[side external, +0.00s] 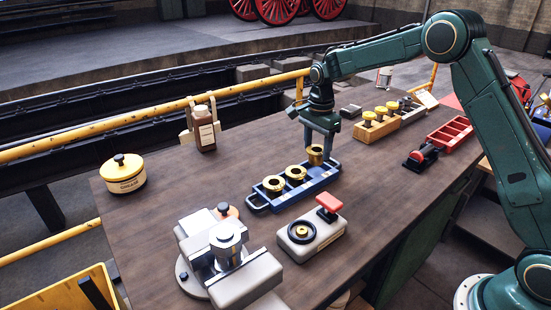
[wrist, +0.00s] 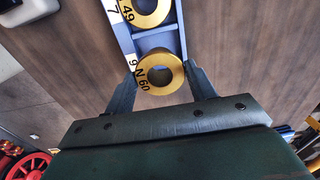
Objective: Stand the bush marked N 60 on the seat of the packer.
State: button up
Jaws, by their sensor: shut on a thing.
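The bush marked N 60 (wrist: 160,88) is a brass ring with a dark bore, at the far end of the blue tray (side external: 262,203). My gripper (side external: 322,150) points down and is shut on this bush, one finger on each side, as the wrist view (wrist: 161,76) shows. The bush (side external: 315,152) looks upright; whether it still touches the tray floor is unclear. Two other brass bushes (side external: 295,172) (side external: 273,183) stand in the tray; the nearer one in the wrist view is marked 49. A cream block with a black ring and red handle, possibly the packer (side external: 312,240), stands in front.
A grey-and-cream clamp-like fixture (side external: 228,255) is at the front left. A yellow-lidded pot (side external: 123,174) and a brown bottle (side external: 203,128) are further left. A wooden block with yellow knobs (side external: 376,128) and a red tray (side external: 450,133) are right. Bare wood lies left of the blue tray.

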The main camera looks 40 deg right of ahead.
jog(key=s+a+r, duration=0.3)
jog(key=s+a, duration=0.5)
jog(key=a, duration=0.2)
jog(key=s+a+r, duration=0.3)
jog(key=s+a, duration=0.5)
jog(key=a, duration=0.2)
jog(key=shift+s+a+r, duration=0.2)
jog(key=shift+s+a, duration=0.1)
jog(key=shift+a, duration=0.1)
jog(key=shift+f, duration=0.1)
jog(key=shift+f, duration=2.3)
jog(key=shift+f, duration=1.05)
jog(key=o, duration=1.3)
